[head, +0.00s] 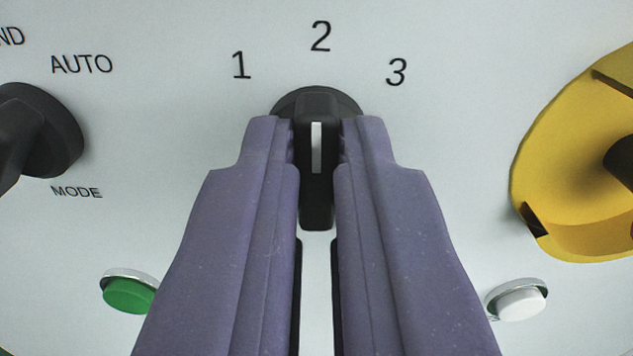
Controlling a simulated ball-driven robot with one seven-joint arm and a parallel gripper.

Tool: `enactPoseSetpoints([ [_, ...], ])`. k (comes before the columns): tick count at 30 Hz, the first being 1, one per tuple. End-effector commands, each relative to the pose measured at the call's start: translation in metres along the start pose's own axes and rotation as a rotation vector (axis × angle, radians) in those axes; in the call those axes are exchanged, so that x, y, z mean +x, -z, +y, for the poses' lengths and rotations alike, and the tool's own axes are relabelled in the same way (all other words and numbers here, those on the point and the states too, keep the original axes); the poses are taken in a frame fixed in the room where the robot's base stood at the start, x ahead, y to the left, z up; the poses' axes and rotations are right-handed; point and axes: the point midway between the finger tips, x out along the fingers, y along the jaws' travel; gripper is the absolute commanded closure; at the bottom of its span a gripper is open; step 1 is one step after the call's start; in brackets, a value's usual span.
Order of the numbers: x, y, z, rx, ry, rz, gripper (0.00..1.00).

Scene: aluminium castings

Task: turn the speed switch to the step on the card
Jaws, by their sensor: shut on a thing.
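The speed switch (317,208) is a black rotary knob with a white pointer line, on a pale panel. The numbers 1, 2 and 3 stand in an arc above it. The white line is upright and points toward the 2. My gripper (317,165) has its two purple fingers on either side of the knob's grip bar, shut on it. The fingers hide parts of the knob's round base. No card shows in this view.
A black MODE switch (45,130) with an AUTO label is at the left. A yellow part (570,160) with a dark centre stands at the right. A green button (130,294) is at the lower left and a white button (518,302) at the lower right.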

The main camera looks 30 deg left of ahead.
Motion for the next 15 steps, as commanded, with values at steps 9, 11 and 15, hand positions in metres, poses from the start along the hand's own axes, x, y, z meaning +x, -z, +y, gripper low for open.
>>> enactPoseSetpoints([
  [9, -0.0001, -0.0051, -0.0012, -0.212, -0.001, 0.002, 1.00],
  [11, 0.0000, -0.0050, -0.0018, -0.265, 0.000, 0.003, 1.00],
  [15, -0.0001, -0.0054, -0.0021, -0.386, 0.000, 0.002, 1.00],
])
